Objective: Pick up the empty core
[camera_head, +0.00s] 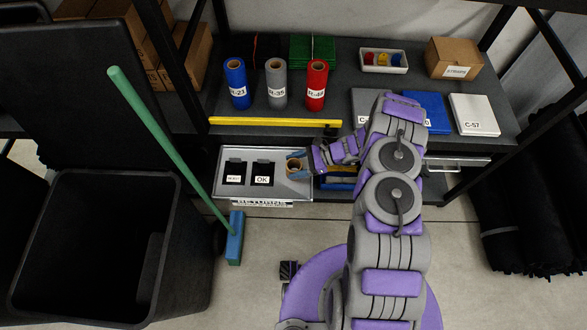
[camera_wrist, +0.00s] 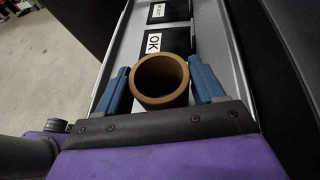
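The empty core (camera_head: 294,168) is a short brown cardboard tube at the right end of the grey returns tray, with its open end facing up. In the wrist view the hollow core (camera_wrist: 161,98) is between the two blue fingers of my gripper (camera_wrist: 163,90). One finger is on each side, very close to the wall. I cannot tell whether both fingers press on it. In the head view my gripper (camera_head: 299,163) reaches in from the right and partly hides the core. Whether the core's lower end rests on the tray is hidden.
The returns tray (camera_head: 226,191) has black panels, one labelled OK (camera_head: 262,173). A yellow bar (camera_head: 275,122) runs above it along the shelf edge. Blue, grey and red rolls (camera_head: 316,87) stand on the shelf. A green-handled broom (camera_head: 170,150) and black bin (camera_head: 100,245) are left.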

